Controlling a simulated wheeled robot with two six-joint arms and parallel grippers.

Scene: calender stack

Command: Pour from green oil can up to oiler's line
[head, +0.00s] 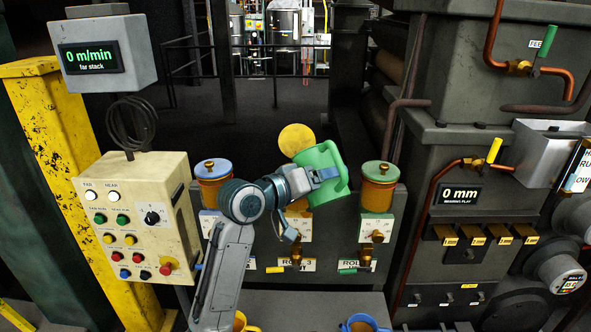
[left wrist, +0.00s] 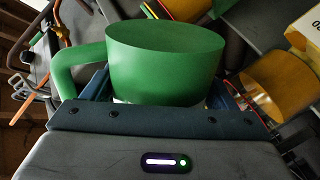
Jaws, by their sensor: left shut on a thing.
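My left gripper (head: 318,177) is shut on the green oil can (head: 322,160) and holds it up in front of the machine, between the middle and right oilers. The can looks tilted. In the left wrist view the green can (left wrist: 165,75) sits between the fingers, its handle to the left; its contents are hidden. The right oiler (head: 379,190) has a green lid and an amber body. The left oiler (head: 213,185) has a blue lid. The middle oiler (head: 299,207) is mostly hidden behind my arm and the can; a yellow disc (head: 296,138) shows above it. My right gripper is not in view.
A yellow can (head: 240,321) and a blue can (head: 362,323) stand low at the front. A cream control box (head: 135,215) stands at the left. Valves and copper pipes (head: 430,220) line the machine at the right. An amber cylinder (left wrist: 282,82) is close beside the can in the wrist view.

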